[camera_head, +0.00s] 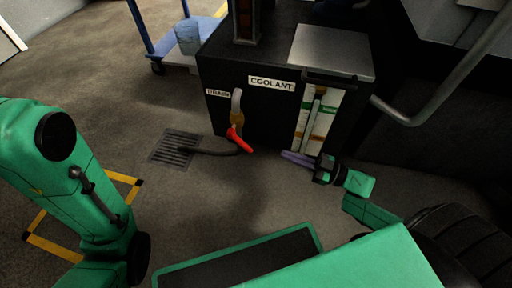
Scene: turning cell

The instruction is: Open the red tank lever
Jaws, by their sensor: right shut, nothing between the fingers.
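The red lever (239,140) sits low on the front of the black coolant tank (265,118), below a curved pale pipe with a brass-coloured fitting (237,108). The lever slants down to the right. My right gripper (284,154) comes in from the right, with its fingers pointing left at the lever. The fingers are shut and empty, and a gap shows between their tips and the lever's lower end. My left arm stands at the left edge of the view; its gripper does not show.
A dark hose runs from below the lever to a floor drain grate (175,147). A blue cart (150,42) with a bucket (187,37) stands behind at the left. A grey bent pipe (425,105) is at the right.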

